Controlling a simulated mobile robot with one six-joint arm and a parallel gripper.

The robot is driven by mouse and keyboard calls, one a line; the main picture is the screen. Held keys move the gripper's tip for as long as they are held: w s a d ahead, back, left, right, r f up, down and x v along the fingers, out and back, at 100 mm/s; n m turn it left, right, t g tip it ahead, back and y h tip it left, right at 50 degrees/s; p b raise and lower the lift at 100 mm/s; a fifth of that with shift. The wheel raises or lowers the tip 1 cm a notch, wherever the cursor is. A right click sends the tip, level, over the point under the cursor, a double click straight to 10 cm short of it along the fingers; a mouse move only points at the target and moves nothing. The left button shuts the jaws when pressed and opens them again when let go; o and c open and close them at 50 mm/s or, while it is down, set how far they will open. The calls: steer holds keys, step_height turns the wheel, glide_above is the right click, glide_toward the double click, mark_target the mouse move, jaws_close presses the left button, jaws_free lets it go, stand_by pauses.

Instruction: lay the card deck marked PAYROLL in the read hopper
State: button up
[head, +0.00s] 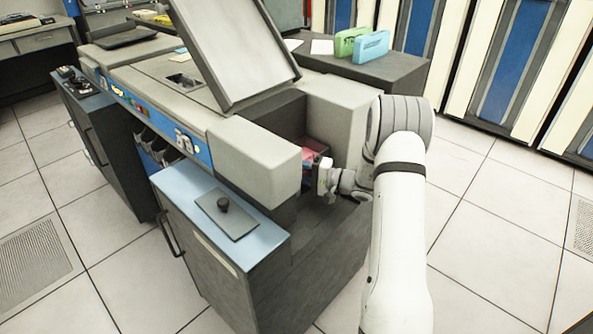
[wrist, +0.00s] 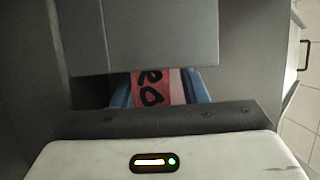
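A deck with a pink-red label and blue sides (head: 312,146) is inside the recess of the grey card machine. In the wrist view the deck (wrist: 160,88) shows through a narrow gap, with a few large dark letters. I cannot read a whole word, so I cannot confirm PAYROLL. My gripper (head: 326,180) reaches into the recess from the right and is at the deck. I cannot make out which part of the recess is the read hopper.
A green deck (head: 350,41) and a teal deck (head: 372,46) stand on the dark table (head: 395,72) behind. The machine's raised grey panel (head: 235,50) and grey housing block (head: 255,152) flank the recess. A blue-topped cabinet (head: 180,184) stands in front. Floor at right is clear.

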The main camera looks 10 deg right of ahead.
steer(key=shift+o, duration=0.5)
steer(key=shift+f, duration=0.1)
steer(key=shift+s+d, duration=0.1)
steer(key=shift+d, duration=0.15)
steer(key=v, duration=0.7)
steer(key=shift+s+d, duration=0.1)
steer(key=shift+d, duration=0.1)
